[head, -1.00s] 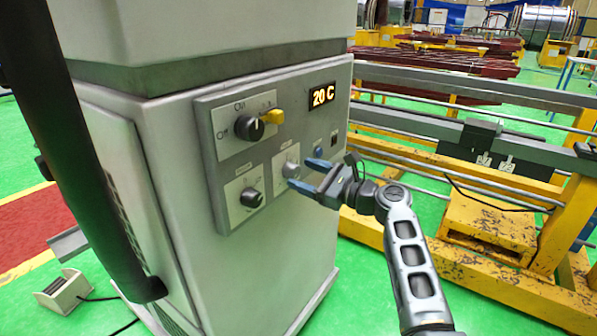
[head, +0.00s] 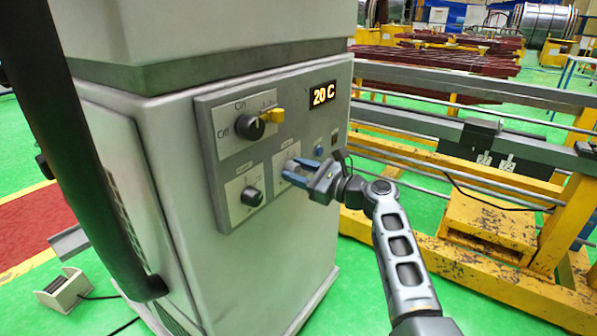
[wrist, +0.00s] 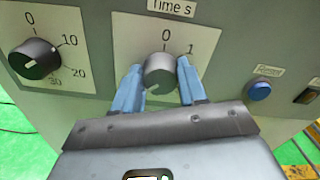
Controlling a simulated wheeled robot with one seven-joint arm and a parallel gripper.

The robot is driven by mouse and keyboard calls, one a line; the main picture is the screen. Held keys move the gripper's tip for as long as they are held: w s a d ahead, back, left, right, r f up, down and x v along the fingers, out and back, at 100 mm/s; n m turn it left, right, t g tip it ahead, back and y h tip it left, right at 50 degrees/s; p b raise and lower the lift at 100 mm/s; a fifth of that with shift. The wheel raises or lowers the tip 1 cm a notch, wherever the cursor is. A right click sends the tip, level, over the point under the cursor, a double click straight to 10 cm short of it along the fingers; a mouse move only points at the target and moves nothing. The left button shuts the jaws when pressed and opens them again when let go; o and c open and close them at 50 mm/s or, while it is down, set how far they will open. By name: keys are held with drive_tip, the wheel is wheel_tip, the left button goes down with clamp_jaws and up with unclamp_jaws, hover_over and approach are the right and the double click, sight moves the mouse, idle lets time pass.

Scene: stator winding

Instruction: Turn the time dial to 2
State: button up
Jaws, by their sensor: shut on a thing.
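The time dial (wrist: 159,72) is a dark round knob on a light plate labelled "Time s", with 0 and 1 marked above it in the wrist view. Any 2 mark is hidden or out of view.
Left of it is another dial (wrist: 34,58) marked 10, 20, 30. A blue button (wrist: 259,90) sits to the right. Above are the on/off switch (head: 251,129) with a yellow part and a "20 C" display (head: 322,95). A yellow frame (head: 490,220) stands right.

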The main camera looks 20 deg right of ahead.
drive_tip(key=shift+c, duration=1.2)
drive_tip(key=shift+f, duration=0.1)
drive_tip(key=n+b, duration=0.3)
drive_tip(key=shift+f+n+b, duration=0.2)
drive_tip(key=shift+n+b, duration=0.1)
drive_tip(key=shift+f+n+b, duration=0.2)
drive_tip(key=shift+n+b, duration=10.55)
drive_tip(key=shift+n, duration=0.75)
